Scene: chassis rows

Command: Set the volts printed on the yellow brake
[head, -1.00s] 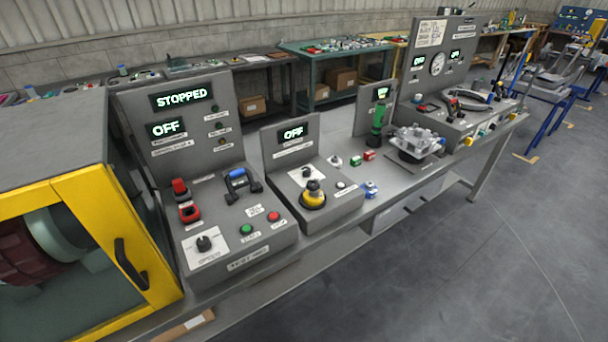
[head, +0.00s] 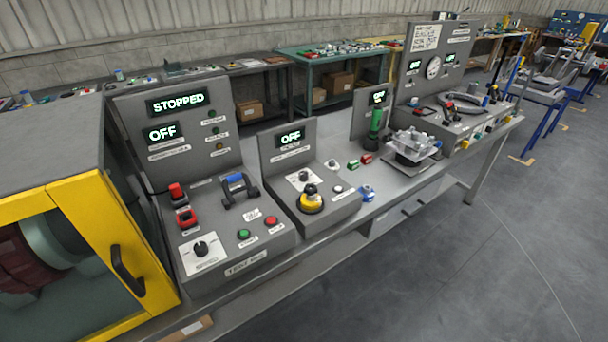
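A yellow round part with a black top (head: 311,203) sits on the middle console (head: 338,210); it may be the yellow brake, and no print on it can be read. A dark knob on a white plate (head: 304,177) is just behind it. The middle console's display (head: 291,138) reads OFF. The left console (head: 225,250) carries a black knob on a white plate (head: 200,249), a green button (head: 244,235), a red button (head: 271,221) and a blue-topped black handle (head: 238,188). Neither gripper is in view.
A yellow-framed cabinet (head: 150,283) with a black handle stands at the left. A green cylinder (head: 376,122), small coloured blocks (head: 366,159) and a metal housing (head: 412,145) are on the bench to the right. Open grey floor (head: 450,270) lies in front.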

